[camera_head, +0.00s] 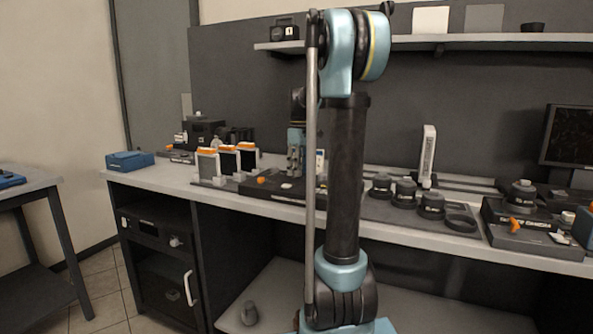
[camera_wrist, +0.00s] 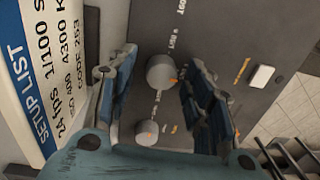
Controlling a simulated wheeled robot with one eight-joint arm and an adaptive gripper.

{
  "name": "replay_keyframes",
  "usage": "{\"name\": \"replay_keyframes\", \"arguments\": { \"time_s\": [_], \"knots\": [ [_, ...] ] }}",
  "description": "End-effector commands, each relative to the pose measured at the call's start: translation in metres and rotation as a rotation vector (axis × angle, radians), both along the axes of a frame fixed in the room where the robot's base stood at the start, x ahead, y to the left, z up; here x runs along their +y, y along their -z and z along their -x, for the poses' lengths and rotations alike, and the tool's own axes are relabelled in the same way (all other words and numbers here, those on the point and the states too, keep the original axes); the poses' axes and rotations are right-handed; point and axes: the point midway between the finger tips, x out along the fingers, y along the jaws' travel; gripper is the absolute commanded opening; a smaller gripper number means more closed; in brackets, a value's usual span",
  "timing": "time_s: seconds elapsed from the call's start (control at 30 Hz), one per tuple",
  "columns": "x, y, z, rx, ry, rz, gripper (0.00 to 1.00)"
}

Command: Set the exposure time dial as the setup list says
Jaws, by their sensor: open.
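In the wrist view a dark panel carries a large round grey dial (camera_wrist: 161,72) with an orange mark at its lower right. A smaller grey dial (camera_wrist: 146,132) sits nearer the gripper body. Small white labels show around both, too blurred to read surely, so I cannot tell which is the exposure time dial. The setup list (camera_wrist: 45,75) at the left reads 24 fps, 1/100 S, ISO 400, 4300 K and a code line. My gripper (camera_wrist: 160,78) is open, its blue fingers on either side of the large dial. Contact cannot be told.
A white button (camera_wrist: 262,77) lies right of the fingers on the panel. In the head view, orange-topped holders (camera_head: 228,158) stand left of the dark console (camera_head: 262,191). Several black lens-like pieces (camera_head: 405,190) stand right of my arm. A shelf (camera_head: 470,42) runs above.

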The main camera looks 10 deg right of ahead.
Motion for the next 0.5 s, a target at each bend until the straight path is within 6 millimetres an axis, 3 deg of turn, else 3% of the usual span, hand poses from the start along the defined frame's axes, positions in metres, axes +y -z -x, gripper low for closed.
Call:
{"name": "replay_keyframes", "arguments": {
  "time_s": [0.1,0.3,0.5],
  "knots": [
    [0.0001,-0.0001,-0.0001,0.000,0.000,0.000,0.45],
    [0.0002,-0.0002,-0.0002,0.000,0.000,0.000,0.03],
    [0.0015,-0.0002,-0.0006,-0.001,0.003,0.001,0.03]
  ]
}}
